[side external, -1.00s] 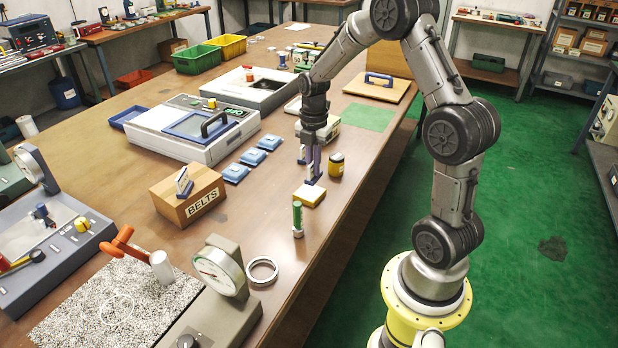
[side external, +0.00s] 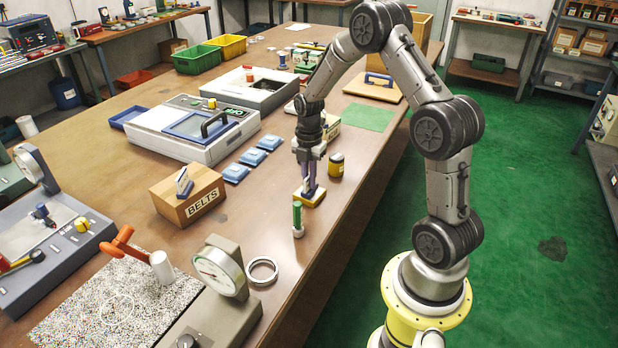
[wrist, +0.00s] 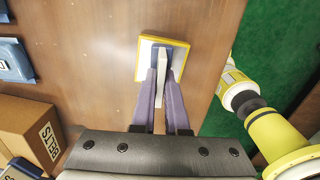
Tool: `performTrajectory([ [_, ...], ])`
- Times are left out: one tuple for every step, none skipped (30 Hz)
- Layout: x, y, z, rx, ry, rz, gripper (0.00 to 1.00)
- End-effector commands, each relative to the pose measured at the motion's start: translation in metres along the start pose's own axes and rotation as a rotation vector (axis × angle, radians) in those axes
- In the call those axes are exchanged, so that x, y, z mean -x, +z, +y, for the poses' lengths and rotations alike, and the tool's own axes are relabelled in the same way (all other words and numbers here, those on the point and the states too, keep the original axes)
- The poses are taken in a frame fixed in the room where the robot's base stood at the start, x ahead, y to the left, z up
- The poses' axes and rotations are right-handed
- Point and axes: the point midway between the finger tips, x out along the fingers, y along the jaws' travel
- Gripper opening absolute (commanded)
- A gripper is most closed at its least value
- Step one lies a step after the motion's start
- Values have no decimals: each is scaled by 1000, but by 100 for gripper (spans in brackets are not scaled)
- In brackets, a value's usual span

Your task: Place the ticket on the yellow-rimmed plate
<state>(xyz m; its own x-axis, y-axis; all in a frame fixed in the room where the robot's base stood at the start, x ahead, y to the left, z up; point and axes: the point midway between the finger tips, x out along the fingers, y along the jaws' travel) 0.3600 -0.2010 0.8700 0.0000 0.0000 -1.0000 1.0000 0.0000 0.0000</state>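The ticket (wrist: 160,88) is a thin pale piece with a dark blue foot, seen nearly edge-on between my fingers in the wrist view. My gripper (wrist: 161,72) points down with its purple fingers on either side of the ticket and appears shut on it. In the side view my gripper (side external: 312,188) is right over the yellow-rimmed plate (side external: 301,197). The plate also shows in the wrist view (wrist: 144,63), with a pale middle and the blue foot over it. I cannot tell whether the foot touches the plate. My fingers hide part of the ticket.
A green-topped cylinder (side external: 297,218) stands just in front of the plate, and a yellow-and-dark canister (side external: 336,165) stands behind it to the right. The BELTS box (side external: 190,198) and several blue pads (side external: 253,157) lie left. A metal ring (side external: 262,271) lies nearer the camera.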

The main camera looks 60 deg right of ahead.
Motion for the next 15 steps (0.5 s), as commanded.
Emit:
performTrajectory([
  [0, 0, 0, 0, 0, 0, 22],
  [0, 0, 0, 0, 0, 0, 27],
  [0, 0, 0, 0, 0, 0, 35],
  [0, 0, 0, 0, 0, 0, 39],
  [0, 0, 0, 0, 0, 0, 39],
  [0, 0, 0, 0, 0, 0, 39],
  [0, 0, 0, 0, 0, 0, 39],
  [0, 0, 0, 0, 0, 0, 39],
  [0, 0, 0, 0, 0, 0, 39],
  [0, 0, 0, 0, 0, 0, 39],
  [0, 0, 0, 0, 0, 0, 39],
  [1, 0, 0, 0, 0, 0, 39],
  [1, 0, 0, 0, 0, 0, 39],
  [2, 0, 0, 0, 1, 0, 39],
  [5, 0, 0, 0, 1, -1, 39],
])
